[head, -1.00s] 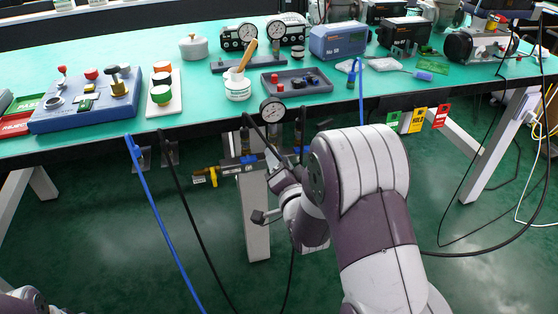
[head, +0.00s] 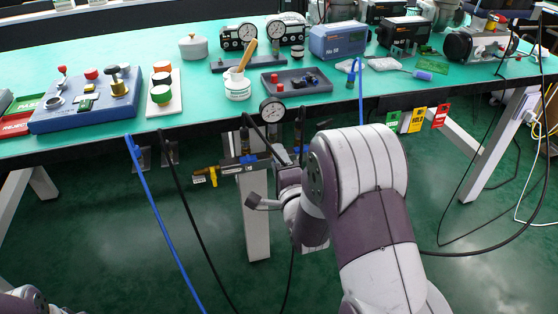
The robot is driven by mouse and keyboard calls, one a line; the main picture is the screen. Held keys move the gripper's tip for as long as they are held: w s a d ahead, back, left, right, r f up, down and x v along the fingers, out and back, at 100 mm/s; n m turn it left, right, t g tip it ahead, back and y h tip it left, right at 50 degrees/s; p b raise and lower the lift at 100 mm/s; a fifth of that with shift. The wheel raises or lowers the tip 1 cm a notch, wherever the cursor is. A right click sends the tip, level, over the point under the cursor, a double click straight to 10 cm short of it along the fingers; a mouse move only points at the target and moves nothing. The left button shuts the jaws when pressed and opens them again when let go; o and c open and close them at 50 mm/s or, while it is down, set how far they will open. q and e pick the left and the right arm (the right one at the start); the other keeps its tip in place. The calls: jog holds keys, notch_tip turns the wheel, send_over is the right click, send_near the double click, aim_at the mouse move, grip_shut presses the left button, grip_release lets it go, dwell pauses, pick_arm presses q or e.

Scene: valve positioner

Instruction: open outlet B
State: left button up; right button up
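The air manifold (head: 231,168) hangs under the front edge of the table. It has a yellow valve handle (head: 205,177) at its left end and a blue part (head: 247,159) on its body. Outlet letters are too small to read, so I cannot tell which is outlet B. My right gripper (head: 267,180) is at the manifold's right end, with its fingers spread and one finger sticking out to the left below the manifold. The other finger is partly hidden against the manifold, and contact is unclear. My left gripper is out of view; only part of my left arm shows at bottom left.
A pressure gauge (head: 272,110) stands above the manifold at the table edge. A blue hose (head: 165,220) and black hoses (head: 205,235) hang down to the floor. A table leg (head: 254,220) stands behind the manifold. Coloured tags (head: 417,119) hang at the right.

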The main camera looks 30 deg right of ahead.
dwell(0.5)
jog(key=o, duration=1.1)
jog(key=shift+c, duration=0.2)
